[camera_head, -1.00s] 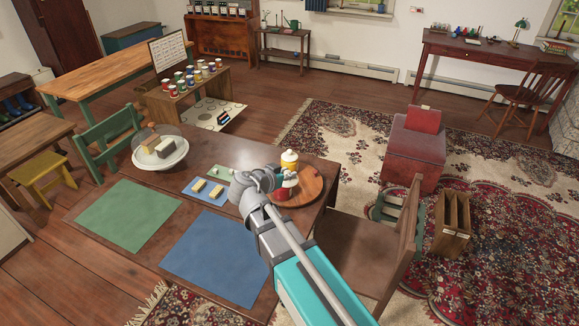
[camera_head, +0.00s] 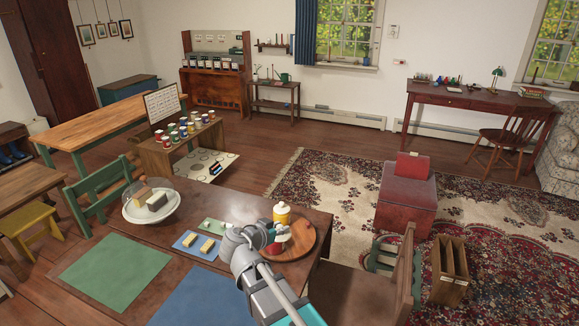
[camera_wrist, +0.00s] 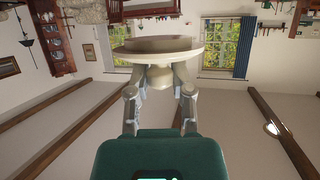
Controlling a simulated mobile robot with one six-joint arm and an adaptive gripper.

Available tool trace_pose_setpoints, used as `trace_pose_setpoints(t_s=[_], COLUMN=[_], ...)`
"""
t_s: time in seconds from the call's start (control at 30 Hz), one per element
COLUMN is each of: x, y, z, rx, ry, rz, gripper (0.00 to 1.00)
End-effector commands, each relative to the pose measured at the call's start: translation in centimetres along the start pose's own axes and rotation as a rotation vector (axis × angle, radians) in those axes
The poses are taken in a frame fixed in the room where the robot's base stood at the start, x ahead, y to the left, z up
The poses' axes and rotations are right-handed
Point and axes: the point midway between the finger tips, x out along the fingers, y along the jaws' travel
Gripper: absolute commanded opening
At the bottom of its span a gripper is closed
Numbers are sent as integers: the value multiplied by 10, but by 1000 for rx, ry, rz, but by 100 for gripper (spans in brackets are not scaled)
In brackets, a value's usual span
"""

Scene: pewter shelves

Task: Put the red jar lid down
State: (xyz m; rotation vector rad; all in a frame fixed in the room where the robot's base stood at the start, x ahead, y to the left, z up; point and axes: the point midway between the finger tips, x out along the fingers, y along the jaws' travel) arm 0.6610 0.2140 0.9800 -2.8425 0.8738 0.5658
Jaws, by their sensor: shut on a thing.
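My gripper (camera_wrist: 160,88) is shut on the knob of a pale cream round lid (camera_wrist: 158,51), the jar lid, in the wrist view. The lid's disc lies beyond the fingertips. In the head view my gripper (camera_head: 272,234) is over the left part of a round wooden tray (camera_head: 305,243) on the brown table. A red jar (camera_head: 277,248) stands on the tray, partly hidden by my gripper. A yellow jar (camera_head: 282,215) with a pale lid stands just behind. The gap between the held lid and the red jar cannot be told.
A glass-domed dish (camera_head: 152,205) stands to the left on the table. A blue board (camera_head: 202,246) with yellow blocks and a green board (camera_head: 215,226) lie left of my gripper. Green (camera_head: 115,272) and blue (camera_head: 205,300) mats cover the front. A wooden chair (camera_head: 365,290) stands at the right.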

Motion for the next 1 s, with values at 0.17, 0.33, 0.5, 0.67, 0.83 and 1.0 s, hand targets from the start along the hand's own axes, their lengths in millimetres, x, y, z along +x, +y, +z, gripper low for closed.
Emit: trace_pose_setpoints(t_s=[0.17, 0.33, 0.5, 0.67, 0.83, 1.0], x=[-7, -14, -18, -19, -18, -18], y=[0, 0, 0, 0, 0, 0], z=[-17, -33, -43, -46, -45, -45], rx=[0, 0, 0, 0, 0, 0], ry=[0, 0, 0, 0, 0, 0], rz=[0, 0, 0, 0, 0, 0], gripper=[0, 0, 0, 0, 0, 0])
